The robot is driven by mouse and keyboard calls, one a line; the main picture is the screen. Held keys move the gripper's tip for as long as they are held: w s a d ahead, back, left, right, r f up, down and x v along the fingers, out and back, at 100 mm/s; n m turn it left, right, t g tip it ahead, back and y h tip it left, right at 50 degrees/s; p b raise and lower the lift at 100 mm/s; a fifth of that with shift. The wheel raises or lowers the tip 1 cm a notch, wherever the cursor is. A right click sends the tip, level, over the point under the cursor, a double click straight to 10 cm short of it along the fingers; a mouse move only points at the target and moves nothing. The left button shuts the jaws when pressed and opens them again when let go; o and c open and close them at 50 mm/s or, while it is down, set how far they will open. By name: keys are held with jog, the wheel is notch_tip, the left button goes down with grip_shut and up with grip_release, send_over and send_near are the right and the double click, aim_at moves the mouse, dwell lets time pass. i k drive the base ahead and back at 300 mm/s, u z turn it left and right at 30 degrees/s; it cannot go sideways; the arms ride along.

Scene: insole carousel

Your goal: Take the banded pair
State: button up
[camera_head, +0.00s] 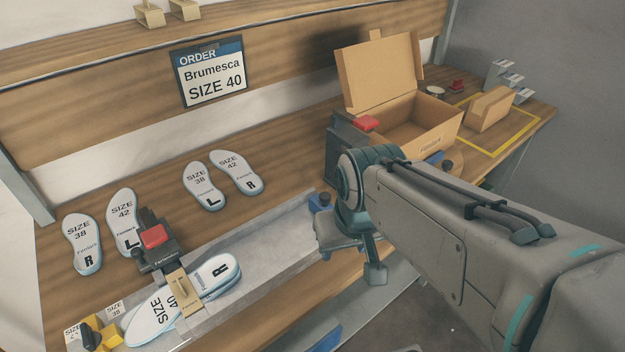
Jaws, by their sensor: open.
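The banded pair (150,316) is two white insoles marked size 40 and R, stacked with a tan band (184,292) around their middle. It lies on the grey metal track (265,240) at the lower left, beside a dark device with a red top (153,237). My gripper (346,240) is over the right end of the track, well to the right of the pair and apart from it. Its jaws are open, and I see nothing between them.
Loose insoles of sizes 38 and 42 lie behind the track, two at left (82,243) and two at centre (236,172). An open cardboard box (430,125) stands at back right. An order sign (210,73) reads Brumesca size 40. A yellow-and-black part (98,335) is at front left.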

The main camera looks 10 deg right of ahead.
aim_at(188, 299)
jog(key=u, duration=0.05)
jog(key=k, duration=0.5)
jog(key=z, duration=1.6)
jog(key=k, duration=1.35)
jog(key=u, duration=1.6)
jog(key=i, duration=1)
